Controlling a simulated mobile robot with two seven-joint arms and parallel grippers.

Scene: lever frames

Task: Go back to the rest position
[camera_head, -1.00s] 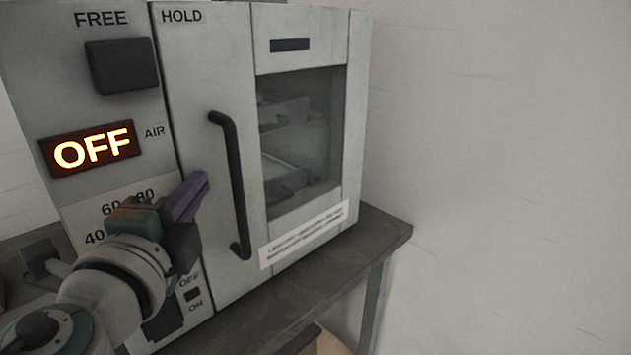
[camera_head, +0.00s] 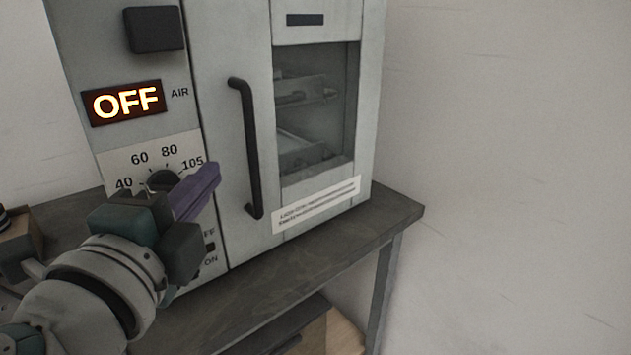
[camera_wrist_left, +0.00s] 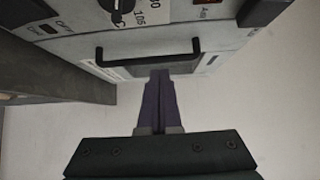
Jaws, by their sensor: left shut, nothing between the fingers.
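My left gripper (camera_head: 205,185) has purple fingers and is shut and empty. In the head view it is in front of the oven's control panel, overlapping the lower right of the dial (camera_head: 162,180). In the left wrist view its fingers (camera_wrist_left: 160,80) point toward the black door handle (camera_wrist_left: 150,52), with no clear grip on it. The grey oven (camera_head: 225,130) stands on a dark bench with its windowed door closed. Its display (camera_head: 128,101) reads OFF. The lower switch is partly hidden by my gripper. My right gripper is not in view.
The dark bench top (camera_head: 300,260) runs in front of the oven and ends at a corner on the right. A wooden box (camera_head: 335,335) shows below it. A small brown object (camera_head: 20,240) is at the left edge. The space by the right wall is clear.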

